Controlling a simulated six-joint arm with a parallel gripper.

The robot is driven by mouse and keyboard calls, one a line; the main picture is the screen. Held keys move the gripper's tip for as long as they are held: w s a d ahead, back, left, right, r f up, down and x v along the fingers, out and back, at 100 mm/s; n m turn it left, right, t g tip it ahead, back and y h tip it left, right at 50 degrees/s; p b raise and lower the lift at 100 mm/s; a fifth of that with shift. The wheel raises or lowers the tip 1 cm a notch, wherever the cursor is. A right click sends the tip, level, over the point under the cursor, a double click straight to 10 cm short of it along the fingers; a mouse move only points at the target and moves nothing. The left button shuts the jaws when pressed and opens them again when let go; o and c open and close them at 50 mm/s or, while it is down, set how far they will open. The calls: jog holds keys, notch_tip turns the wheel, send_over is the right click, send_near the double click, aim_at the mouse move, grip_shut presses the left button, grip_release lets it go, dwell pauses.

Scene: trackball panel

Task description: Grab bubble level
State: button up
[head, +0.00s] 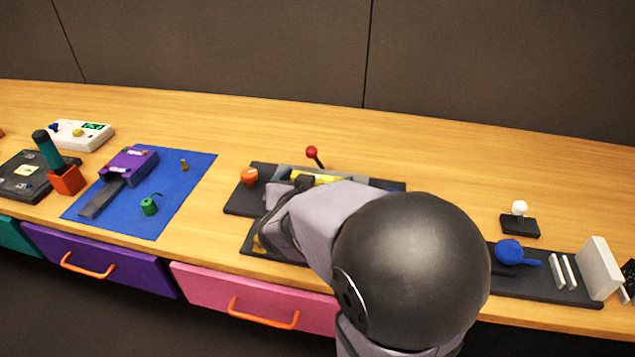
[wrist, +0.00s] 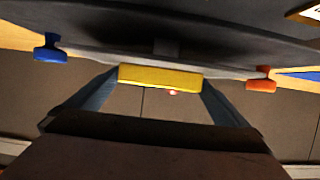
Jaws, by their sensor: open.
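The bubble level looks to be the yellow bar (head: 312,178), lying on a grey part of the dark panel (head: 240,204). My arm covers part of it in the head view. In the wrist view the yellow bar (wrist: 160,77) spans the space between the two fingertips of my gripper (wrist: 158,84). The fingers are open, one near each end of the bar. I cannot tell whether they touch it.
An orange knob (head: 249,176) and a red-tipped lever (head: 312,153) stand close to the bar. A blue knob (wrist: 49,48) shows in the wrist view. A blue mat (head: 190,190) with small items lies left. Bare wooden table (head: 430,165) lies behind and right.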

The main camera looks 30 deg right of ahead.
jog(key=shift+c, duration=0.6)
jog(key=c, duration=0.8)
jog(key=shift+o, duration=0.2)
jog(key=shift+r, duration=0.15)
notch_tip(320, 180, up, 10)
jog(key=p, duration=0.5)
jog(key=shift+p, duration=0.4)
